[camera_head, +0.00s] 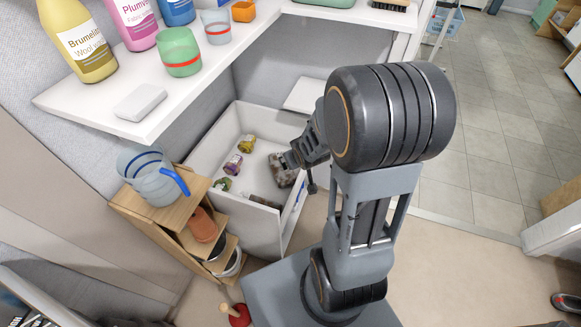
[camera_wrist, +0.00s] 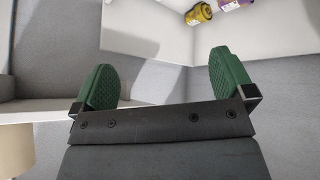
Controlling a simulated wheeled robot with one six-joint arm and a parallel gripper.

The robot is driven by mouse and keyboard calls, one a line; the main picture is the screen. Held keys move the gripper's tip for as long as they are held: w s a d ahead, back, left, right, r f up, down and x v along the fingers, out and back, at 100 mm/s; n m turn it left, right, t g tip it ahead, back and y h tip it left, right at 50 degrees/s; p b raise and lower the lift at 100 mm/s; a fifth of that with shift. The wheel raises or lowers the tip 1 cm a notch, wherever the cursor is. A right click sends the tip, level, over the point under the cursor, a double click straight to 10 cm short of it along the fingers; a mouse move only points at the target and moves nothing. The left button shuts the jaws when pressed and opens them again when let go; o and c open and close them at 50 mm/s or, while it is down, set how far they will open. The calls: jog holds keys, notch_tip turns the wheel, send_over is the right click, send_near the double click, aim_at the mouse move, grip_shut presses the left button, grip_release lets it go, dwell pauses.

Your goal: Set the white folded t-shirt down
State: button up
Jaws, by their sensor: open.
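My gripper (camera_head: 296,160) is over the white open basin in the camera_head view. In the camera_wrist view my gripper (camera_wrist: 165,75) has its two green-padded fingers spread wide, with nothing between them. I cannot make out a white folded t-shirt for certain in either view. A pale, flat, rounded slab (camera_head: 140,103) lies on the white shelf at the left, well away from my gripper; I cannot tell whether it is cloth. A mottled grey-brown shape (camera_head: 282,172) shows beside my fingers, partly hidden by them.
The white basin (camera_head: 215,140) holds several small coloured jars (camera_head: 233,164). The white shelf (camera_head: 85,112) carries bottles and cups. A clear jug (camera_head: 158,182) with a blue handle stands on a stepped wooden stand (camera_head: 135,208). Open floor (camera_head: 450,225) lies to the right.

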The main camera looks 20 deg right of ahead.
jog(key=s+a+r+g, duration=0.2)
jog(key=s+a+r, duration=0.2)
jog(key=s+r, duration=0.2)
jog(key=s+a+r+g+y, duration=0.1)
jog(key=s+a+r+g, duration=0.1)
jog(key=s+a+r, duration=0.2)
notch_tip(320, 180, up, 3)
jog(key=shift+s+f+m, duration=0.15)
jog(key=shift+s+m, duration=0.15)
jog(key=shift+s, duration=0.75)
jog(key=shift+a, duration=0.1)
notch_tip(320, 180, up, 21)
jog(key=p, duration=1.9)
jog(key=shift+a+f+y+p, duration=0.15)
jog(key=shift+a+y+p, duration=0.15)
jog(key=shift+a+p, duration=0.1)
